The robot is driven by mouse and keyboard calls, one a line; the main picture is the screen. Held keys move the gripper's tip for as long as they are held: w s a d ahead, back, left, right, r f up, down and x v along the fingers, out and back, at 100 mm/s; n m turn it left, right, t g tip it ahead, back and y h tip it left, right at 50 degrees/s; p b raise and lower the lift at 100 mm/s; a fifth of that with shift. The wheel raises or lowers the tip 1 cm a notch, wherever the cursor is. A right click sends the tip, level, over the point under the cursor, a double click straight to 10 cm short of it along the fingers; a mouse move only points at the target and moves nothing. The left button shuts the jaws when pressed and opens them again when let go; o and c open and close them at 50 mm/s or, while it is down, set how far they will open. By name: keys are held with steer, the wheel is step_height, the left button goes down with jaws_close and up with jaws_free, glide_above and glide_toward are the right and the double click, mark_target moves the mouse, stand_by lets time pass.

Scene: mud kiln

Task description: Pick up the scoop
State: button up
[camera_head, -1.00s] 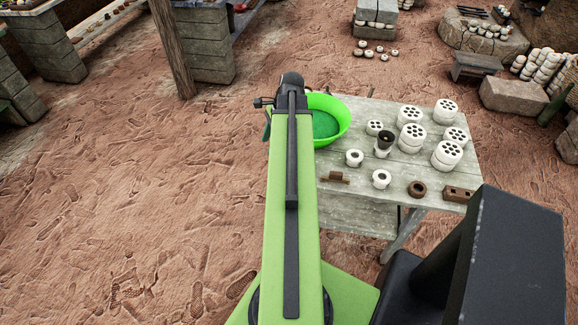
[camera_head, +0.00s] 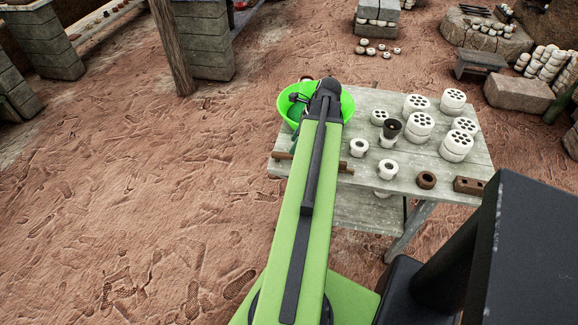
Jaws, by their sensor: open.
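I cannot make out a scoop for certain; part of the table is hidden behind my arm. A bright green basin (camera_head: 346,104) stands at the table's far left corner. My gripper (camera_head: 296,112) is only partly seen at the left of my arm's end, in front of the basin's left part. It is open, with nothing seen in it. A brown stick-like thing (camera_head: 346,168) shows on the table just right of my arm, with a similar brown end (camera_head: 282,155) at its left.
The grey wooden table (camera_head: 440,165) carries several white pierced cylinders (camera_head: 420,123), small white pieces (camera_head: 387,168), a black cup-shaped piece (camera_head: 391,128), a brown ring (camera_head: 426,180) and a brown brick (camera_head: 468,185). A wooden post (camera_head: 173,50) stands upper left. The ground on the left is clear.

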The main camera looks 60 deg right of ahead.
mark_target(288, 155)
steer(key=b+x, duration=0.1)
steer(key=x, duration=0.1)
steer(key=shift+f, duration=0.35)
steer(key=shift+r, duration=0.1)
steer(key=b+x, duration=0.5)
steer(key=shift+s+f, duration=0.1)
steer(key=shift+f, duration=0.15)
steer(key=shift+r, duration=0.15)
steer(key=shift+c, duration=0.5)
jaws_close()
